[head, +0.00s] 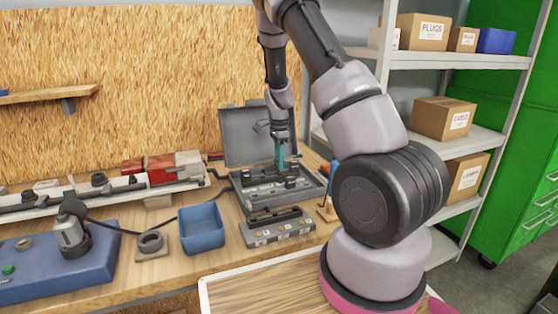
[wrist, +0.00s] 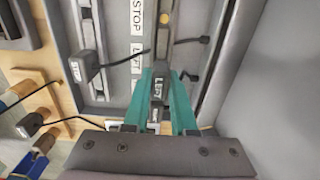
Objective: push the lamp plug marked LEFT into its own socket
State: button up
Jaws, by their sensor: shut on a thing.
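My gripper (wrist: 160,82) has teal fingers and is shut on a dark plug (wrist: 157,92) whose label reads LEFT. The plug sits between the fingertips, over a grey panel with a column of white labels. The label reading LEFT (wrist: 138,62) is just up and left of the plug, below a STOP label (wrist: 137,16). The LEFT socket is not clearly seen; the plug and fingers may hide it. I cannot tell whether the plug touches the panel. In the head view my gripper (head: 281,152) points down into the open grey case (head: 255,205).
A second plug (wrist: 82,68), marked STOP, is left of my gripper with a dark cable. The case's raised lid (head: 243,135) stands behind. A grey block (head: 277,228) and a blue bin (head: 202,230) are in front and left. More connectors lie at the wrist view's lower left.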

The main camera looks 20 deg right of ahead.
jog(key=shift+f, duration=0.15)
jog(key=shift+f, duration=0.45)
jog(key=shift+f, duration=0.5)
dwell(0.6)
jog(key=o, duration=1.3)
jog(key=shift+r, duration=3.55)
jog(key=shift+r, duration=0.1)
